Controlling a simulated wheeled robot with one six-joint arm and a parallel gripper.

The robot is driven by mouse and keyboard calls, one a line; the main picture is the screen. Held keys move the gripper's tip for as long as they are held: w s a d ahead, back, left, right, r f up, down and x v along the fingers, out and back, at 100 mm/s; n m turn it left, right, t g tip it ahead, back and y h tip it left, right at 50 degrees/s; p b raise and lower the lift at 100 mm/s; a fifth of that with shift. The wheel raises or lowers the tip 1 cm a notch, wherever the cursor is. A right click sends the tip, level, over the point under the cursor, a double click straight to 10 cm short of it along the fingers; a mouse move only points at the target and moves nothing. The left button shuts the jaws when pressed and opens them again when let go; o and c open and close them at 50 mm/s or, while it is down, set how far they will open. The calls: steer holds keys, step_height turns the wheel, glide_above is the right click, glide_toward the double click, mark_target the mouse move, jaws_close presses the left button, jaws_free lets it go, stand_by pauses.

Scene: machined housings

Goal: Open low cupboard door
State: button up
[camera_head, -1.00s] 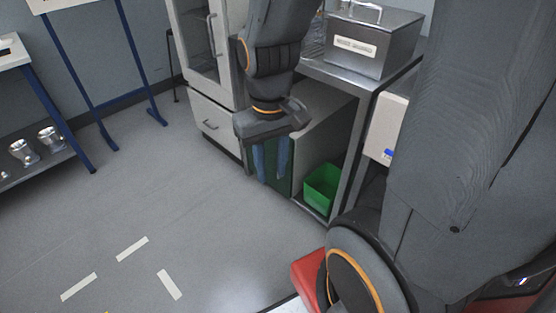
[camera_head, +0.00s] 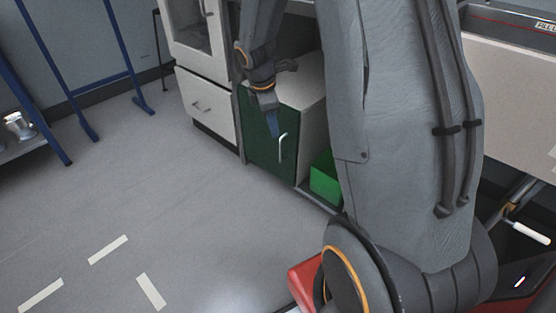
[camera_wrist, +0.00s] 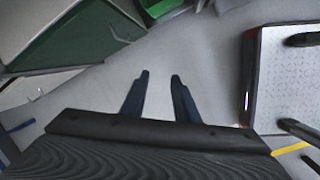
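The low cupboard (camera_head: 312,88) has a dark green door (camera_head: 262,140) with a pale vertical handle (camera_head: 282,147) near its right edge. The door looks shut. My gripper (camera_head: 276,134) points down in front of the door's upper part, just left of the handle in the head view. In the wrist view my gripper (camera_wrist: 160,76) has its two dark blue fingers apart with only floor between them. The green door also shows at the upper left of the wrist view (camera_wrist: 92,42), apart from the fingers.
A white cabinet with a drawer (camera_head: 205,103) stands left of the cupboard. A green bin (camera_head: 325,180) is at its right, partly hidden by my arm. Blue-legged stands (camera_head: 95,60) are at the far left. The floor (camera_head: 150,200) in front is clear.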

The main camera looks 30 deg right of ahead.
steer(key=w+d+f+n+h+b, duration=0.1)
steer(key=w+d+f+n+b, duration=0.45)
steer(key=f, duration=0.45)
steer(key=w+d+f+n+b, duration=0.35)
steer(key=w+f+b, duration=0.35)
steer(key=w+f, duration=0.25)
steer(key=b, duration=0.4)
glide_above(280, 160)
steer(key=shift+t, duration=0.4)
steer(key=f, duration=0.7)
steer(key=shift+w+d+f, duration=0.15)
steer(key=shift+w+f, duration=0.05)
steer(key=shift+f, duration=0.2)
jaws_close()
